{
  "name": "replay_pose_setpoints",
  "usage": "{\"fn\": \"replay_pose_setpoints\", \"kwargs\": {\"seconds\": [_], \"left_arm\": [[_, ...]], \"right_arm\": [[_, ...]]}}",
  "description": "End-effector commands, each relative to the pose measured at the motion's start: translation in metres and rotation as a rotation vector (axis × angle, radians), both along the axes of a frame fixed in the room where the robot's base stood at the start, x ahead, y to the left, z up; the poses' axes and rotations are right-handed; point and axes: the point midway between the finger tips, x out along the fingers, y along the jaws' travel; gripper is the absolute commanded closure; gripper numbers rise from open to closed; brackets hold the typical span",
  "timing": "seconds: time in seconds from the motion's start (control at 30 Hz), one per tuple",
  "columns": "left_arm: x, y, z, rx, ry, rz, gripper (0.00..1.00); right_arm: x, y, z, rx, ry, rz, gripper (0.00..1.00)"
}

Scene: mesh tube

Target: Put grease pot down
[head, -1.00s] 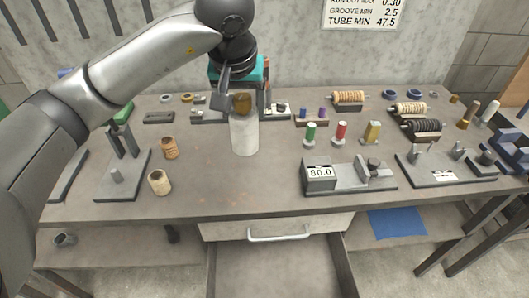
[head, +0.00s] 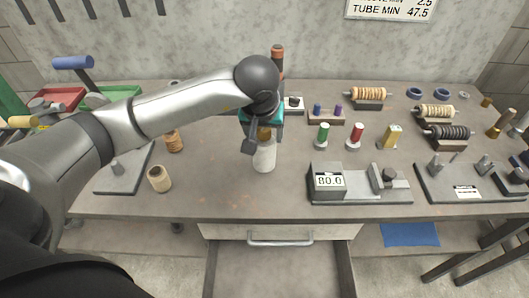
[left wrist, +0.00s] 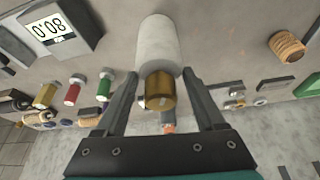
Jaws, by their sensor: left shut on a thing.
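The grease pot (head: 264,157) looks like a white cylinder with a brass-coloured top. It is upright at the middle of the workbench (head: 225,195), under my left gripper (head: 261,133). In the left wrist view the white body of the pot (left wrist: 159,45) points away from me, its brass end between the two fingers. My left gripper is shut on the pot, with a fingertip at each side. I cannot tell whether the pot's base touches the bench top. My right gripper is not in view.
A gauge reading 80.0 (head: 329,181) stands to the right. Green (head: 323,135) and red (head: 355,137) spools stand behind it. Thread-wound pieces (head: 159,179) stand to the left. Bench around the pot's front is clear.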

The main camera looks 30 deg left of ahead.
Motion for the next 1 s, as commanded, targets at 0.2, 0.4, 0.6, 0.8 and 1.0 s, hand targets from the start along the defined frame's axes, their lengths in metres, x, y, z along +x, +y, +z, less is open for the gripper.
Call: {"fn": "replay_pose_setpoints", "kwargs": {"seconds": [0.2,0.4,0.6,0.8,1.0], "left_arm": [[0.001,-0.001,-0.021,-0.002,-0.003,0.0,1.0],[0.0,0.0,-0.044,0.0,0.001,0.0,1.0],[0.001,-0.001,-0.063,-0.002,-0.004,-0.001,1.0],[0.001,0.0,-0.063,-0.001,-0.005,-0.001,1.0],[0.0,0.0,-0.067,0.0,-0.001,-0.001,0.22]], "right_arm": [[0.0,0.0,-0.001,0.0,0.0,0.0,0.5],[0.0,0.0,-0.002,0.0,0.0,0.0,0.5],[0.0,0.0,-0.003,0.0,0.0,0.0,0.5],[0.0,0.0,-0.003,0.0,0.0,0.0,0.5],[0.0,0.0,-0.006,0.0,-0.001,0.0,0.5]]}}
